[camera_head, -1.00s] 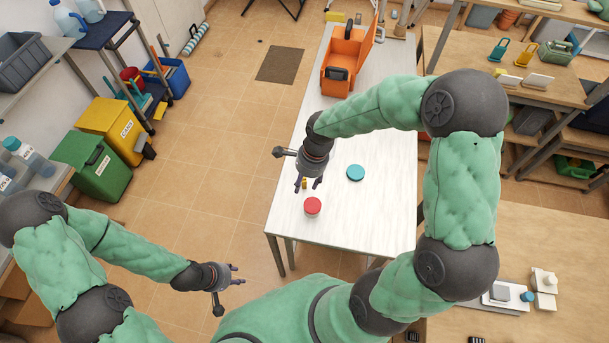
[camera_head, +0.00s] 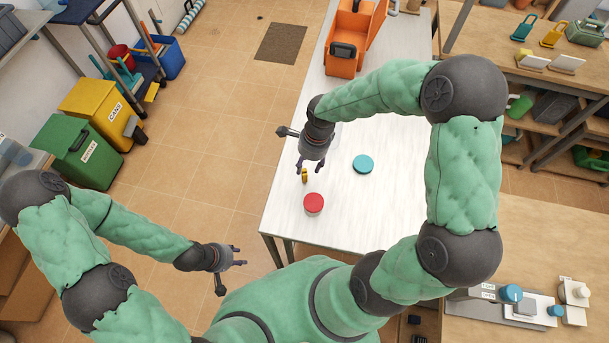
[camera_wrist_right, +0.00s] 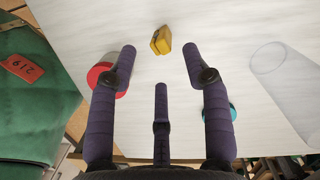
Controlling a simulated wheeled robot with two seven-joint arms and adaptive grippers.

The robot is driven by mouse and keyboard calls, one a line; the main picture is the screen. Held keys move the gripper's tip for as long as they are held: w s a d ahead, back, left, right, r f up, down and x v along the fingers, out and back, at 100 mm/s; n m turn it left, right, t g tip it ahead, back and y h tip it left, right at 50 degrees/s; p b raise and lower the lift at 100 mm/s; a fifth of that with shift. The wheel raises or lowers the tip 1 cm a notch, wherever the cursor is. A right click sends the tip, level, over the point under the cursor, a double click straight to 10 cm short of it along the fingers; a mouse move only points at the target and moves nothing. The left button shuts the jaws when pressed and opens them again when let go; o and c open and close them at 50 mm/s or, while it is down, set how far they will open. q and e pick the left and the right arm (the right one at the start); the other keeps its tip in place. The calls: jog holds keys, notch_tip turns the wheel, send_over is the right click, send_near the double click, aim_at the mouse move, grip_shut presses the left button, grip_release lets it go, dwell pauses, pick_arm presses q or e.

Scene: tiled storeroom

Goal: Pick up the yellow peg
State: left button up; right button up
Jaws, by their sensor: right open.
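The yellow peg (camera_head: 305,175) lies or stands on the white table (camera_head: 385,205), close to the near left edge. In the right wrist view, the peg (camera_wrist_right: 160,40) is between and just beyond my open fingertips, apart from them. My right gripper (camera_head: 310,167) points down over the table near the peg, empty; its fingers also show in the wrist view (camera_wrist_right: 159,50). My left gripper (camera_head: 240,256) is held off to the left, away from the table, with its fingers apart and nothing between them.
A red round lid (camera_head: 313,202) sits just nearer me than the peg, and a teal one (camera_head: 363,164) to its right. In the wrist view a clear cylinder (camera_wrist_right: 287,78) is at the right. An orange bin (camera_head: 352,48) stands farther back on the table.

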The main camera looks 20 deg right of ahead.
aim_at(305, 170)
jog(key=shift+w+a+f+b, duration=0.15)
jog(key=shift+f+b, duration=0.2)
jog(key=shift+f, duration=0.7)
jog(key=shift+a+f+b, duration=0.15)
jog(key=shift+f+b, duration=0.2)
jog(key=shift+f, duration=0.65)
jog(key=shift+w+a+f+b, duration=0.15)
jog(key=shift+f+b, duration=0.2)
jog(key=shift+f, duration=0.7)
jog(key=shift+s, duration=0.1)
jog(key=shift+c, duration=0.3)
jog(key=c, duration=0.7)
